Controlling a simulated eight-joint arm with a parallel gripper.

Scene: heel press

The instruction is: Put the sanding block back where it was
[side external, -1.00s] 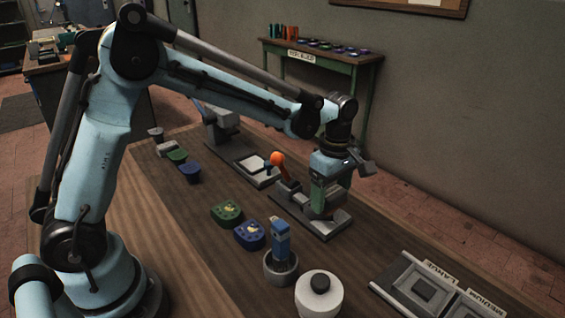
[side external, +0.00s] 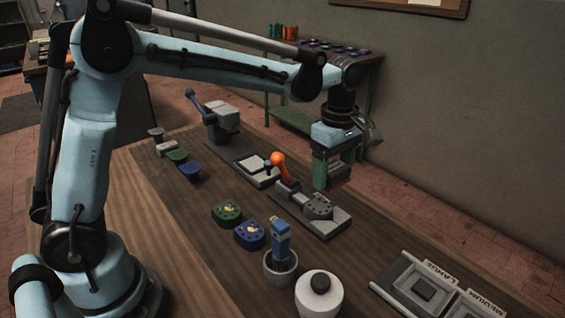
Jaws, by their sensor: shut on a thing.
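My gripper (side external: 334,180) hangs from the light blue wrist above the right part of the workbench. It is shut on a blocky green and grey thing (side external: 321,172), apparently the sanding block. The line between fingers and block is hard to make out. The held block is in the air, above and slightly behind a grey heel-shaped piece (side external: 318,207) and apart from it. That piece sits on the grey base plate (side external: 327,229) of a press with an orange-knobbed lever (side external: 278,159).
A blue-handled tool stands in a grey pot (side external: 280,273) beside a white jar (side external: 319,297). Green (side external: 227,213) and blue (side external: 249,235) pads lie left of the press. Labelled trays (side external: 402,286) are at front right. A grey lever machine (side external: 222,122) stands behind.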

